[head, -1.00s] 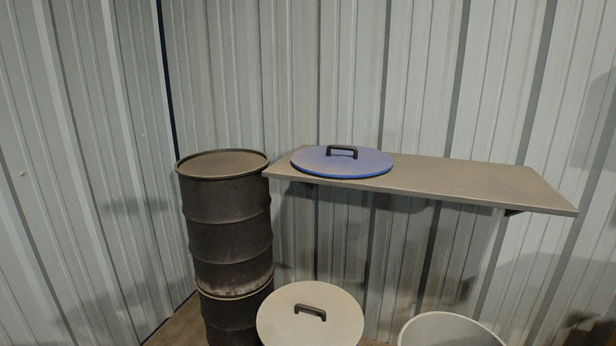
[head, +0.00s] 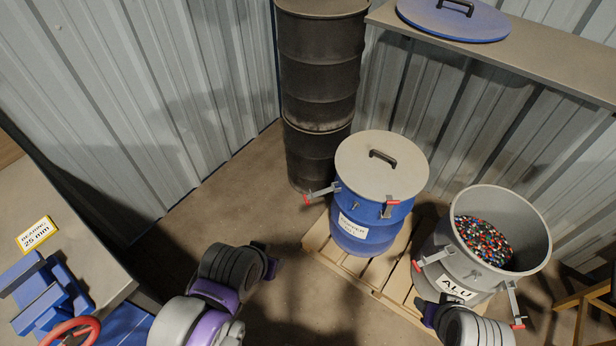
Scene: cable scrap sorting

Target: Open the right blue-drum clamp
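The blue drum (head: 365,235) stands on a pallet with a grey lid (head: 375,165) on top. Its right clamp (head: 387,209) sits on the front right of the wall just under the lid, close against the drum, with a red tip. The left clamp (head: 322,193) sticks out to the left from the rim. My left gripper (head: 268,262) is low and left of the drum, apart from it. My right gripper (head: 428,314) is at the lower right, in front of the grey drum. The fingers of both are too obscured to judge.
A grey ALU drum (head: 447,258) with colourful granules stands open on the right, its clamps sticking out. Black drums (head: 318,75) are stacked behind. A shelf (head: 540,68) holds a blue lid (head: 455,22). A workbench (head: 85,235) with a blue vise is at left.

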